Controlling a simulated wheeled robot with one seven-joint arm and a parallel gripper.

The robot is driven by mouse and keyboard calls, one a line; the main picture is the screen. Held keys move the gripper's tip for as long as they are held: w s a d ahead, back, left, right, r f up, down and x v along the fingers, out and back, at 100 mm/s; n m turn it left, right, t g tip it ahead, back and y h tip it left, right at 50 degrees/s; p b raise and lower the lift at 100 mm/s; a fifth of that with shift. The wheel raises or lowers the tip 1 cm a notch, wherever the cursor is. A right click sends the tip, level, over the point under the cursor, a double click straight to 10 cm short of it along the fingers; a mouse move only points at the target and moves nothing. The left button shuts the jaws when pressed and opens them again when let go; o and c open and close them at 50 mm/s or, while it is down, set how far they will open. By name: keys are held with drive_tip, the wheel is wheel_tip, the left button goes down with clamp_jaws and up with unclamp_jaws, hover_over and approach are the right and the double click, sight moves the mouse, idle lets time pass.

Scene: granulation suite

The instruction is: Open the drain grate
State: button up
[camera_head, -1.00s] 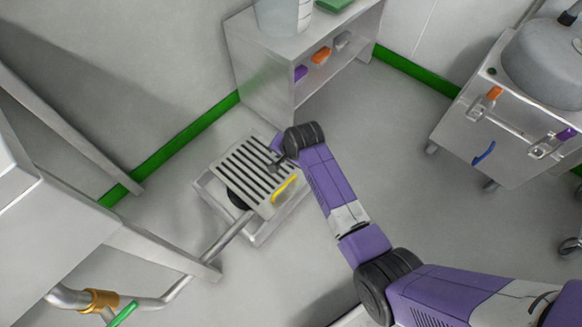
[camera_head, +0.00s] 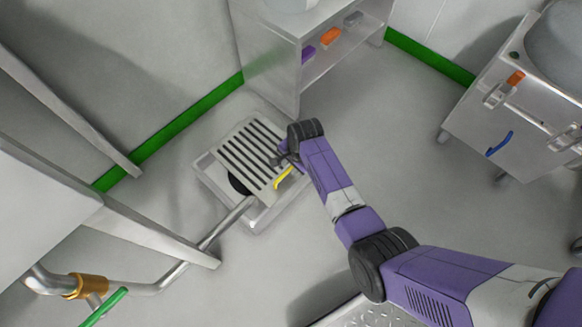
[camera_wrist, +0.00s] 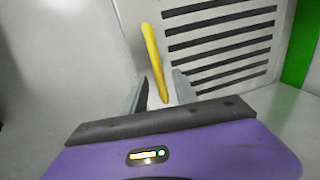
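The drain grate (camera_head: 250,152) is a pale slatted plate over a square floor frame (camera_head: 262,218). It looks raised at an angle, with the dark drain opening (camera_head: 238,184) showing under its lower left edge. A yellow handle (camera_head: 283,178) is on its lower right side. My gripper (camera_head: 280,160) is beside the grate's right side, close to the handle. In the wrist view, my gripper's two fingers are apart, and the yellow handle (camera_wrist: 153,55) reaches down between them. The grate's dark slots (camera_wrist: 220,45) show to the right. I cannot tell whether the fingers touch the handle.
A steel pipe (camera_head: 215,233) runs to the drain from the lower left, under a steel unit (camera_head: 120,230). A shelf cabinet (camera_head: 265,65) stands behind. A wheeled cart (camera_head: 500,110) with a blue handle stands right. Floor between cabinet and cart is clear.

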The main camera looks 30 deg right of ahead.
clamp_jaws()
idle(1.5)
